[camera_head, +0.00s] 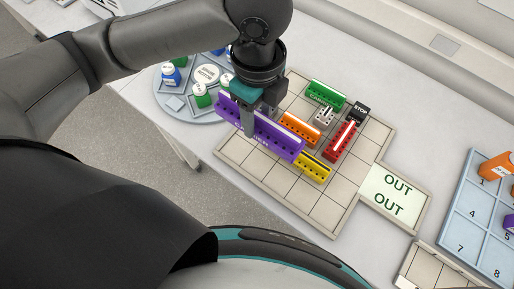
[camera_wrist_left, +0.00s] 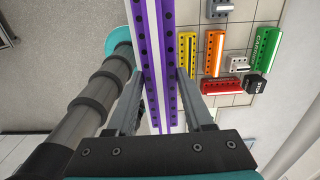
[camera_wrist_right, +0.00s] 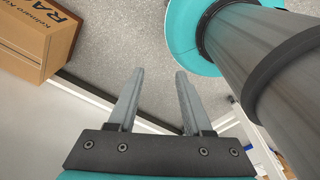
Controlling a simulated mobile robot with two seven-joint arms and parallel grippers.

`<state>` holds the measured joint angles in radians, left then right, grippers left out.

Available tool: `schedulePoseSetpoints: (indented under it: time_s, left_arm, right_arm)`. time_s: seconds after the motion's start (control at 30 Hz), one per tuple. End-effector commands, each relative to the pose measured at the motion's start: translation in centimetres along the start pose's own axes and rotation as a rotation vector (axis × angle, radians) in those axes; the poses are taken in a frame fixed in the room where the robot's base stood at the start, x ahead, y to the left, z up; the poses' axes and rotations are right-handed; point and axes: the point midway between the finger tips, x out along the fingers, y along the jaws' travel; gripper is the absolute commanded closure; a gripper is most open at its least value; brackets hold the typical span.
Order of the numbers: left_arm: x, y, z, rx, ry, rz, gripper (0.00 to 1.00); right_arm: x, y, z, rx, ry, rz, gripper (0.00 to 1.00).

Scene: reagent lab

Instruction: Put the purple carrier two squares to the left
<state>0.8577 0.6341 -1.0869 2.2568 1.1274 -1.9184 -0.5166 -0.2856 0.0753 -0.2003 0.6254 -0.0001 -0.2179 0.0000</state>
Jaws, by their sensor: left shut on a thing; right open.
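The purple carrier (camera_head: 276,137) is a long bar with a row of holes. My left gripper (camera_head: 256,119) is shut on it near its left half, over the left part of the tiled board (camera_head: 328,211). The carrier looks raised above the tiles, though its exact height is hard to tell. In the left wrist view the purple carrier (camera_wrist_left: 154,50) runs lengthwise between the fingers of my left gripper (camera_wrist_left: 157,110). My right gripper (camera_wrist_right: 157,80) is open and empty, above the floor in the right wrist view.
A round tray (camera_head: 175,113) with bottles stands behind left. Front tiles are bare.

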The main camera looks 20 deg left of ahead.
Motion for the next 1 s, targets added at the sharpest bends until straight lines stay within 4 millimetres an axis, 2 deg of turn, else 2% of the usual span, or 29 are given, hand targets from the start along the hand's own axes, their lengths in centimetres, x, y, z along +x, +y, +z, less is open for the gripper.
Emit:
schedulePoseSetpoints:
  time_s: [0.03, 0.2, 0.4, 0.5, 0.63, 1.0]
  left_arm:
    - [1.7, 0.1, 0.0, -0.002, 0.001, 0.007, 1.0]
    - [6.4, 0.2, 0.0, -0.001, -0.001, 0.007, 1.0]
    - [11.2, 0.1, 0.0, -0.001, 0.0, 0.005, 1.0]
    - [12.6, 0.0, 0.0, -0.001, 0.0, 0.001, 1.0]
    - [13.4, 0.0, 0.0, 0.0, -0.001, 0.0, 1.0]
    - [17.6, 0.0, 0.0, 0.001, -0.002, 0.0, 1.0]
  right_arm:
    - [0.5, -0.1, 0.9, 0.0, -0.013, -0.001, 0.5]
    - [1.2, -0.2, 2.7, -0.001, -0.041, -0.002, 0.5]
    - [2.0, 0.0, 2.5, -0.002, -0.038, 0.0, 0.5]
    - [2.2, 0.1, 2.0, -0.002, -0.029, 0.002, 0.5]
    - [2.3, 0.2, 1.6, -0.002, -0.02, 0.002, 0.5]
    - [3.1, 0.1, 1.6, -0.002, -0.019, 0.002, 0.5]
